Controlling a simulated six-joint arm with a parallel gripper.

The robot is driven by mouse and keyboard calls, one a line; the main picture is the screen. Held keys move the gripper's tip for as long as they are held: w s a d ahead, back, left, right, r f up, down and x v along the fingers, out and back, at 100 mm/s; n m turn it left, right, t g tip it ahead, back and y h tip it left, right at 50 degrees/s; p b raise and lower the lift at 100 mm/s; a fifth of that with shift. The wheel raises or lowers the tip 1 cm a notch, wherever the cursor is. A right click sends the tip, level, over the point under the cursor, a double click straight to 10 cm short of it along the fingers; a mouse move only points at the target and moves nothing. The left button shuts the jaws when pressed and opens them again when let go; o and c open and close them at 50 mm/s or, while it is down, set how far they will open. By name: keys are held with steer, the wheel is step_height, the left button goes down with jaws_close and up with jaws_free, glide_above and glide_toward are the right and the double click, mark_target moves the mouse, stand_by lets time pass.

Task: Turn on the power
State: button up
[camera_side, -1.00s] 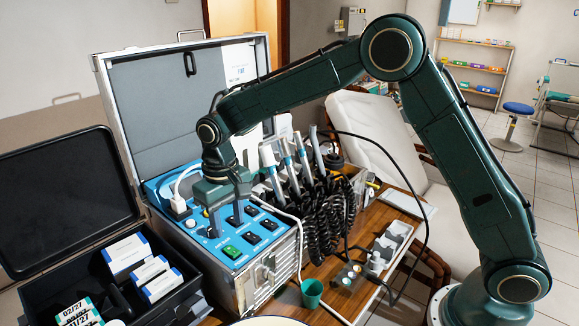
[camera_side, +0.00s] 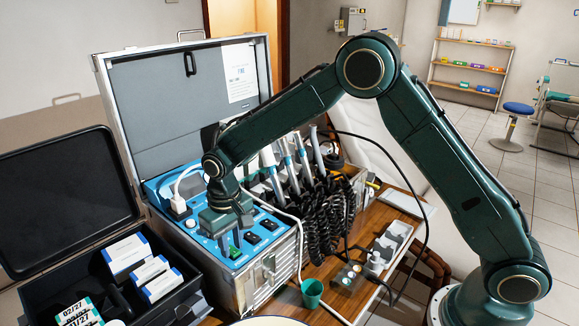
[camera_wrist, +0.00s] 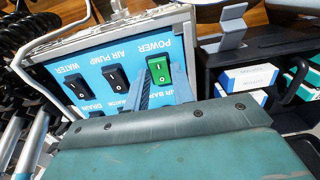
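The green POWER switch (camera_wrist: 158,71) sits on the blue control panel (camera_wrist: 75,82) of the silver case. In the side view the switch (camera_side: 235,253) shows just below my gripper's fingers. My gripper (camera_side: 231,241) points down over the panel's front left part. Its two fingers are apart with nothing held between them. In the wrist view the fingers (camera_wrist: 164,90) reach toward the switch, one at each side of its lower end. I cannot tell whether they touch the switch, or which way it is rocked.
Black WATER (camera_wrist: 76,87) and AIR PUMP (camera_wrist: 115,77) switches sit beside the POWER switch. A white plug (camera_side: 180,197) and cable stand at the panel's back left. Handpieces with coiled black hoses (camera_side: 325,220) are at the right. An open black case (camera_side: 55,290) with boxes stands at the left.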

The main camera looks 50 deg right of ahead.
jaws_close()
steer(key=shift+s+t, duration=0.1)
steer(key=shift+t, duration=0.2)
steer(key=shift+s+t, duration=0.25)
steer(key=shift+t, duration=0.75)
steer(key=shift+o, duration=2.4)
jaws_free()
